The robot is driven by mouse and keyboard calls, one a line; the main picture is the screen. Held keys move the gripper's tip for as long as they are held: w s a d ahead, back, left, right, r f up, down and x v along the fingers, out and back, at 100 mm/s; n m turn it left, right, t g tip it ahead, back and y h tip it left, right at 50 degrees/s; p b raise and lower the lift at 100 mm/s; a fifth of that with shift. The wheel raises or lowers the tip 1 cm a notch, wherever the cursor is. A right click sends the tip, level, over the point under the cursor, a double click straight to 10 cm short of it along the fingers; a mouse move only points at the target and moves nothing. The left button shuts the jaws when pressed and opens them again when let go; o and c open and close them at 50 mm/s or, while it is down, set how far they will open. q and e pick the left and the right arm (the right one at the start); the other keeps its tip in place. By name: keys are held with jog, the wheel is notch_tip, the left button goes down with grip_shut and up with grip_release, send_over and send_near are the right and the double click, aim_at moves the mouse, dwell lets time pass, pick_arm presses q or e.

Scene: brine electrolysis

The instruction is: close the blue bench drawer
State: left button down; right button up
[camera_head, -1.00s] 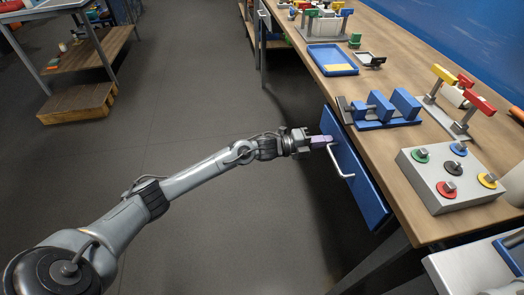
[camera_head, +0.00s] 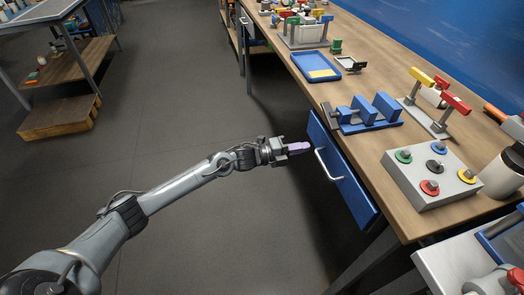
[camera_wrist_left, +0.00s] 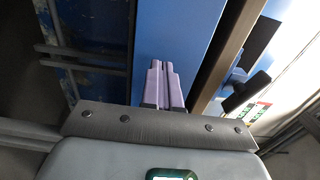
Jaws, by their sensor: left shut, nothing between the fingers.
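The blue bench drawer (camera_head: 350,190) is under the front edge of the wooden bench. Its front panel lies close to the bench edge, and no drawer interior shows. I cannot tell whether a small gap is left behind the panel. A pale bar handle (camera_head: 321,164) sticks out from the panel. My left gripper (camera_head: 305,147) is shut and empty, its purple fingertips just left of the panel near the handle, seemingly apart from it. In the left wrist view the shut fingers (camera_wrist_left: 162,78) point along a blue surface (camera_wrist_left: 180,30).
On the wooden bench (camera_head: 375,160) stand a button box (camera_head: 435,190), a blue clamp-like fixture (camera_head: 362,115), a blue tray (camera_head: 309,65) and a stand with coloured handles (camera_head: 428,115). The floor (camera_head: 190,110) left of the bench is clear.

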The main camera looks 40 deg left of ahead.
pick_arm(q)
jog(key=shift+p+v, duration=1.8)
jog(key=shift+v, duration=3.5)
jog(key=s+d+r+n+y+p, duration=0.1)
jog(key=s+d+n+y+p, duration=0.1)
jog(key=s+d+n+p, duration=0.45)
jog(key=s+d+r+n+y+p, duration=0.2)
jog(key=s+d+n+p, duration=0.2)
jog(key=s+d+p, duration=0.6)
jog(key=s+a+r+n+g+y, duration=0.1)
jog(key=s+r+n+g+y, duration=0.15)
jog(key=s+n+g, duration=0.4)
jog(key=s+r+n+g+y, duration=0.2)
jog(key=s+n+g+y, duration=0.1)
jog(key=s+n+g, duration=0.4)
notch_tip(320, 180, up, 37)
jog(key=s+m+t+p, duration=0.1)
jog(key=t+p, duration=0.1)
jog(key=p, duration=3.6)
jog(key=shift+a+r, duration=0.15)
jog(key=shift+r, duration=0.05)
pick_arm(e)
notch_tip(320, 180, up, 59)
jog(key=shift+s+a, duration=0.2)
